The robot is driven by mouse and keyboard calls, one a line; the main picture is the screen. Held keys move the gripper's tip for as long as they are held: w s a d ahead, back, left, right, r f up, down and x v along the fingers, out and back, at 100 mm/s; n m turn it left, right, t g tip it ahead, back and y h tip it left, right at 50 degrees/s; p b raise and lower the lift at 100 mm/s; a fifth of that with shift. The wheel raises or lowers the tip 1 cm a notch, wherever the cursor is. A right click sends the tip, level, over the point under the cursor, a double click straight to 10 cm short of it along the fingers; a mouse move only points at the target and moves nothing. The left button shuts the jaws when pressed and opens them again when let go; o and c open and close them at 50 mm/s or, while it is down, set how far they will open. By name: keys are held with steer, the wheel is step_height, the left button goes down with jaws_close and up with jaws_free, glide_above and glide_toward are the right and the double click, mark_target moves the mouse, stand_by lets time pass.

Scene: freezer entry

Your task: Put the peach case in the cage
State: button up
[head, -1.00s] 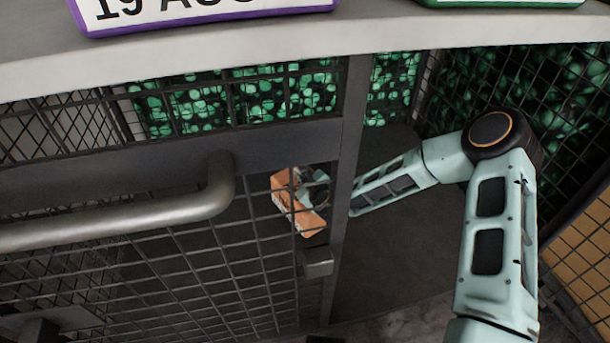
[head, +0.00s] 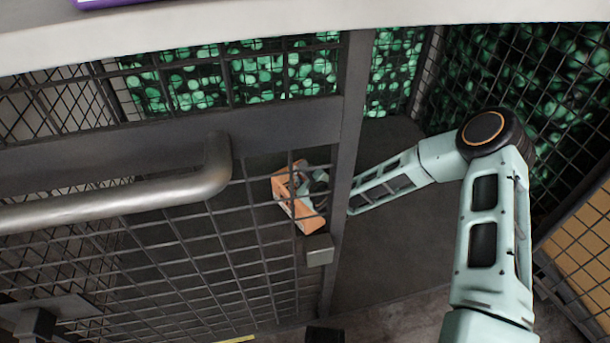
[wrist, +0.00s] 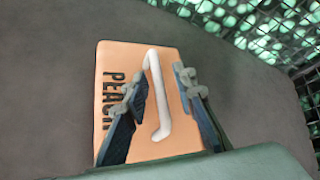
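The peach case (head: 309,219) is a small orange box seen through the mesh door in the head view. In the wrist view the case (wrist: 120,75) shows its top with the dark word PEACH and a white bar handle (wrist: 154,80). My gripper (wrist: 162,84) is over the case, its two fingers spread on either side of the handle with gaps showing. The gripper is partly hidden by the mesh in the head view (head: 312,180). The case appears to rest on the dark floor of the cage (head: 400,240), behind the door.
The mesh door with its grey bar handle (head: 130,200) fills the left. A dark upright post (head: 350,130) stands between door and opening, with a latch block (head: 319,250). Mesh walls (head: 560,110) enclose the back and right. My arm passes through the opening.

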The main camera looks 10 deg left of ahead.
steer(key=p+v, duration=0.2)
steer(key=v, duration=0.5)
steer(key=shift+s+d+r+p, duration=0.15)
steer(key=shift+p, duration=0.15)
